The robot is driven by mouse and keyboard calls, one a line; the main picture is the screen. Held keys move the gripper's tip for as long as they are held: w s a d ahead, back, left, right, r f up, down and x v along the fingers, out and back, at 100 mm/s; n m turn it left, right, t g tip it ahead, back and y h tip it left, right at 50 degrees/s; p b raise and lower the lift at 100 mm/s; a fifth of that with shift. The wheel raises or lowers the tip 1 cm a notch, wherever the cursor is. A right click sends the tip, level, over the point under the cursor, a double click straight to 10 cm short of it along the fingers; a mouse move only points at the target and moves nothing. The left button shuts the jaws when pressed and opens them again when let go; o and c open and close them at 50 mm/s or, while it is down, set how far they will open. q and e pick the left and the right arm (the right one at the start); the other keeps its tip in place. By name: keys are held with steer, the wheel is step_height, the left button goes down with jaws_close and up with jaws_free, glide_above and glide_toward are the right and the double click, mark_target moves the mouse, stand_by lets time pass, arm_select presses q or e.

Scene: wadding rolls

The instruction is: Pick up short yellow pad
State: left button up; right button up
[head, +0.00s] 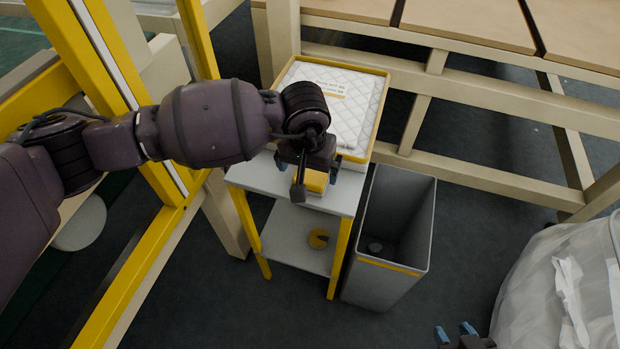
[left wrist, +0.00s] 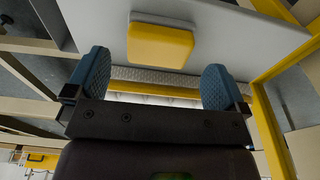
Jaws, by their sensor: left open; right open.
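The short yellow pad (head: 315,182) lies on the front part of the small white-topped table (head: 341,197), partly hidden by my left gripper in the head view. In the left wrist view the pad (left wrist: 160,47) is a yellow block with a pale edge, lying beyond the gap between the fingers. My left gripper (head: 308,165) is open above and beside the pad, and it also shows in the left wrist view (left wrist: 153,78) with nothing between its blue fingers. My right gripper (head: 455,332) is open at the bottom edge of the head view, far from the pad.
A yellow-edged box with a white quilted top (head: 352,103) stands behind the pad. A grey bin (head: 393,232) is right of the table. Yellow posts (head: 150,265) stand left, and a clear bag (head: 570,285) is at lower right.

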mark_target(310, 176)
arm_select(q)
step_height(310, 176, down, 3)
steer(key=shift+d+f+b, duration=0.1)
steer(key=shift+f+b, duration=0.05)
steer(key=shift+b, duration=0.2)
steer(key=shift+w+f, duration=0.15)
steer(key=shift+f, duration=0.25)
steer(key=shift+w+r, duration=0.1)
steer(key=c, duration=0.9)
steer(key=shift+r, duration=0.1)
